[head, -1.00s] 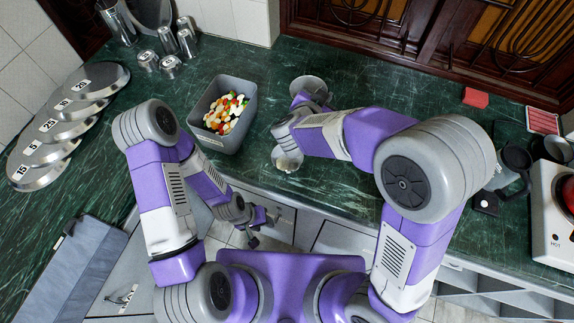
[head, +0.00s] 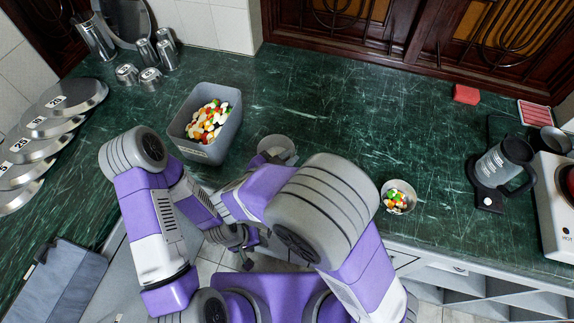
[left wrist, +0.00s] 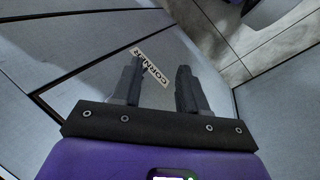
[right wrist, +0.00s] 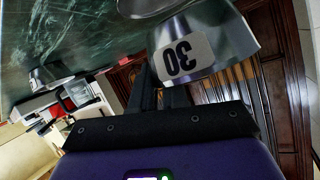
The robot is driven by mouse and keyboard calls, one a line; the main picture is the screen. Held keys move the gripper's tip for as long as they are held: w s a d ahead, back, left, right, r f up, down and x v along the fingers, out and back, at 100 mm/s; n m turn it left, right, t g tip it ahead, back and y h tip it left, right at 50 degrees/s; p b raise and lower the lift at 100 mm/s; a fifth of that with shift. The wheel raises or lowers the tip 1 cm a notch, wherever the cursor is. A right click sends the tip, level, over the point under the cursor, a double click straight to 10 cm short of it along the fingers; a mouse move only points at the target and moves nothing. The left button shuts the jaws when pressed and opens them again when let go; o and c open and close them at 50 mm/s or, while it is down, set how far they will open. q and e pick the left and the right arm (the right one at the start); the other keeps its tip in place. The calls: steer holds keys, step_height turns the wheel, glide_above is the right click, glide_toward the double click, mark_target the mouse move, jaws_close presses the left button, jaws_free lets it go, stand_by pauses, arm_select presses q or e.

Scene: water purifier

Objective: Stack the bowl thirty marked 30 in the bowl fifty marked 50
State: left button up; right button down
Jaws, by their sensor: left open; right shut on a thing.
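The bowl thirty (right wrist: 205,40) is metal with a white label reading 30. It appears upside down in the right wrist view. My right gripper (right wrist: 163,78) is shut on its wall. The rim of another metal bowl (right wrist: 147,7) shows close beyond its base; its label is out of view, so I cannot tell that it is the bowl fifty, or whether the two touch. In the head view, a metal bowl shape (head: 276,146) shows near the counter's front edge, partly hidden by my right arm. My left gripper (left wrist: 158,72) is open and empty, low before the cabinets; the head view shows it too (head: 245,258).
A grey bin of coloured pieces (head: 191,149) stands left of the bowl. A small bowl of similar pieces (head: 385,187) stands to the right. Metal plates (head: 30,150) and cups lie left. A dark jug (head: 500,165) stands right. The counter's back middle is clear.

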step_height(320, 180, down, 3)
steer(key=shift+r+b, duration=0.2)
steer(key=shift+b, duration=0.25)
steer(key=shift+f, duration=0.35)
steer(key=c, duration=1.1)
jaws_free()
